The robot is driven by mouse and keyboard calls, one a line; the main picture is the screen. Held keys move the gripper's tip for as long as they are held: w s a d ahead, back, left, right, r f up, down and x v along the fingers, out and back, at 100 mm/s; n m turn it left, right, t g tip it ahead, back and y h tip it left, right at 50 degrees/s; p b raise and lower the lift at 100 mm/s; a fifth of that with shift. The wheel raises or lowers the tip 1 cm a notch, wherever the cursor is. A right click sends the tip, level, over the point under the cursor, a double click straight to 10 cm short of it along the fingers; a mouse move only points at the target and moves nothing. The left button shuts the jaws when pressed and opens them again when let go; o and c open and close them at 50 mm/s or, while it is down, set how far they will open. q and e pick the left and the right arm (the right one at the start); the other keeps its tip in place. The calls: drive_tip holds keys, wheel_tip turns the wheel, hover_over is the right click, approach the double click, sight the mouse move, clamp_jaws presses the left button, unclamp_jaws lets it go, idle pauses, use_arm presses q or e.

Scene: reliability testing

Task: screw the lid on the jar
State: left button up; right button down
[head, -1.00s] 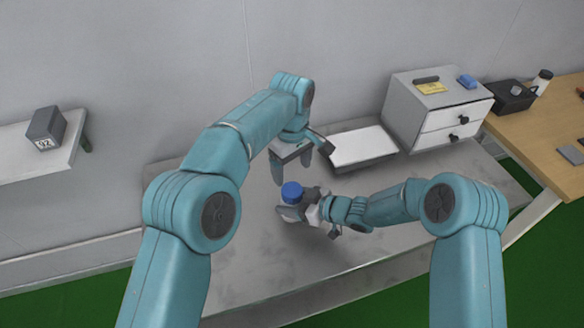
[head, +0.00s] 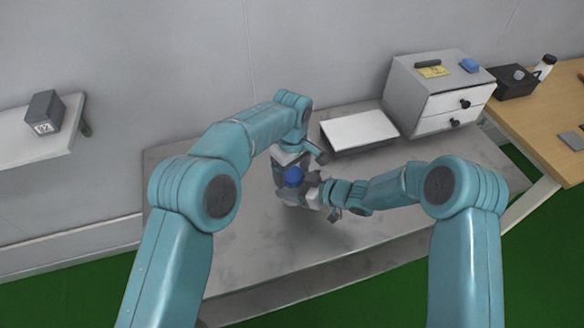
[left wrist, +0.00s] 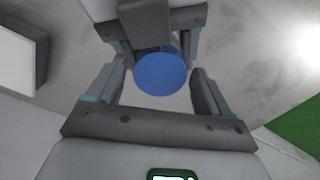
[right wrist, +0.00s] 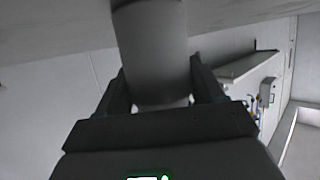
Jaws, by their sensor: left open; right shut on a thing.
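The blue lid (head: 293,176) sits on top of the jar between my grippers. The lid's round top faces the left wrist camera (left wrist: 160,73). Its tightness cannot be told. My left gripper (head: 297,165) is open at the lid, with a finger on each side and gaps visible in the left wrist view. The jar (right wrist: 153,58) shows as a grey cylinder in the right wrist view and is mostly hidden in the head view. My right gripper (head: 304,190) is shut on the jar from the right side.
A grey table (head: 240,255) lies below, clear at the front and left. A white-topped tray (head: 360,130) and a white drawer unit (head: 440,90) stand behind to the right. A shelf with a grey box (head: 45,112) is on the left wall. A wooden table (head: 540,125) is far right.

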use_arm(q)
drive_tip(key=c, duration=1.1)
drive_tip(key=m, duration=0.3)
drive_tip(key=o, duration=1.2)
drive_tip(key=shift+r, duration=2.3)
